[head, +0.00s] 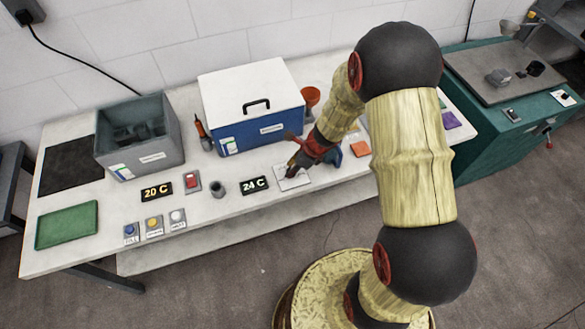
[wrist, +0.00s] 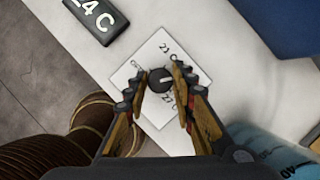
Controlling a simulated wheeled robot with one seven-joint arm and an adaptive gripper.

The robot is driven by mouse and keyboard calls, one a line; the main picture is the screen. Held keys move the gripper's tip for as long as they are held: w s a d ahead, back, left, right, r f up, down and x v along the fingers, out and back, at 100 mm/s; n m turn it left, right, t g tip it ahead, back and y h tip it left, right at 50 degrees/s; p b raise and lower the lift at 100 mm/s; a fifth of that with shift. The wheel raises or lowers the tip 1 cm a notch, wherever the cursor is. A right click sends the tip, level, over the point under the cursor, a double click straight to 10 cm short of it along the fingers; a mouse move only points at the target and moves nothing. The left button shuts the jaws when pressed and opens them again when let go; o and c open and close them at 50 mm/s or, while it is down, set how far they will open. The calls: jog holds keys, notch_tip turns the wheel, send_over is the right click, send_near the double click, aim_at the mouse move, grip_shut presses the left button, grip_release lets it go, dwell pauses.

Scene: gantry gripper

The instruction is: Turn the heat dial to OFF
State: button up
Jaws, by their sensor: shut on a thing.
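The heat dial (wrist: 160,80) is a small dark round knob with a pale pointer mark on a white plate (wrist: 136,70). The plate's printing reads 21 C and 27 C, with a partly hidden label at its upper left that looks like OFF. The pale mark points roughly right in the wrist view, toward a finger that hides that part of the plate. My gripper (wrist: 161,100) has its fingers on both sides of the knob and is shut on it. In the head view, my gripper (head: 292,170) covers the knob above the white plate (head: 290,184).
A black 24 C display (head: 254,185) stands left of the plate, with a dark cup (head: 217,187) beyond it. A blue box with a white lid (head: 250,90) is behind. A 20 C display (head: 157,193), a red switch (head: 191,183) and several buttons (head: 154,226) are farther left.

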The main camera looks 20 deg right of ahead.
grip_shut()
jog(key=shift+n+p, duration=0.3)
jog(key=shift+n, duration=0.1)
jog(key=n+g+y+p, duration=0.1)
jog(key=n+p, duration=0.1)
jog(key=n, duration=0.2)
jog(key=shift+w+r, duration=0.1)
jog(key=n+g+p, duration=0.1)
jog(key=n, duration=0.2)
jog(key=shift+w+n+g+p, duration=0.1)
jog(key=shift+n+g+p, duration=0.2)
jog(key=shift+g+p, duration=0.1)
jog(key=n+g, duration=0.1)
jog(key=n, duration=0.2)
jog(key=shift+w+n+p, duration=0.1)
jog(key=shift+n+p, duration=0.2)
jog(key=shift+p, duration=0.05)
jog(key=n+g, duration=0.1)
jog(key=n, duration=0.2)
jog(key=n+g+h, duration=0.1)
jog(key=n, duration=0.2)
jog(key=shift+w+a+h, duration=0.1)
jog(key=shift+h, duration=0.2)
jog(key=n+h, duration=0.1)
jog(key=n, duration=0.2)
jog(key=n+g, duration=0.1)
jog(key=n, duration=0.1)
jog(key=shift+n+h+p, duration=0.3)
jog(key=shift+n+h, duration=0.1)
